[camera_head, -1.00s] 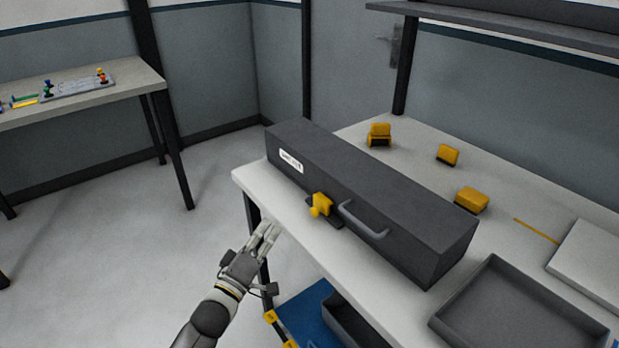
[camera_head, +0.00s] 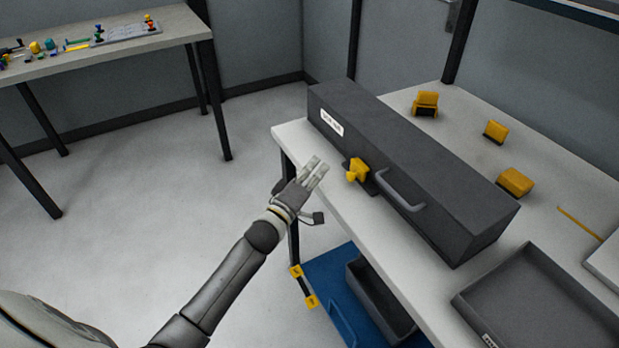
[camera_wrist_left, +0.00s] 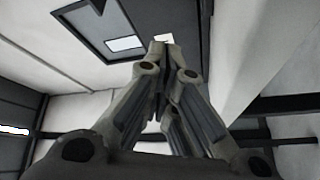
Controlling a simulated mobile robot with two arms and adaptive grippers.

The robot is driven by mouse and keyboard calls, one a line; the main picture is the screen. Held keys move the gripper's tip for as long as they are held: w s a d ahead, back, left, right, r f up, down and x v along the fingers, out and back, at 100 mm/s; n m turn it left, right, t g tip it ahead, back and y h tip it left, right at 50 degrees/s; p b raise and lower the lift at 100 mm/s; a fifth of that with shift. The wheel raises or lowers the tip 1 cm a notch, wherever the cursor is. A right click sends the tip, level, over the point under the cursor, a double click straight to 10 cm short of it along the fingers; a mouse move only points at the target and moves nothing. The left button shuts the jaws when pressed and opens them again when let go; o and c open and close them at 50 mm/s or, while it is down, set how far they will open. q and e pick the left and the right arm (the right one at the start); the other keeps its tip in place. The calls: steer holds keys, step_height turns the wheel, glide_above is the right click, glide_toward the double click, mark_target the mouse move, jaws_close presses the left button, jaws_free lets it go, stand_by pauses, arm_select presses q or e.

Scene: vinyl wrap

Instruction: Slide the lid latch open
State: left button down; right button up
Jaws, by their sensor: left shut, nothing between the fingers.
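A long dark grey case (camera_head: 420,165) lies on the white table. On its front side is a yellow latch (camera_head: 357,170) on a dark plate, to the left of a grey handle (camera_head: 402,190). My left gripper (camera_head: 316,166) is just left of the latch, near the table's front left edge, apart from it in the picture. Its fingers look closed with nothing between them. The left wrist view shows the fingers (camera_wrist_left: 162,45) together, with no latch visible between them. My right gripper is in neither view.
Several yellow blocks, one of them here (camera_head: 515,181), lie behind the case. A dark tray (camera_head: 535,300) sits at the table's front right. Below the table are a blue surface (camera_head: 325,275) and a dark bin (camera_head: 378,300). A second table (camera_head: 120,50) stands at the far left.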

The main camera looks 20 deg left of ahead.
mark_target(334, 184)
arm_select(q)
steer(key=x, duration=0.4)
steer(key=shift+w+d, duration=0.25)
steer(key=shift+s+d+f, duration=0.6)
steer(key=shift+d+f, duration=0.05)
steer(key=shift+d, duration=0.25)
steer(key=shift+s+d+f, duration=0.15)
steer(key=shift+s+d, duration=0.15)
steer(key=shift+d, duration=0.15)
steer(key=shift+f, duration=0.1)
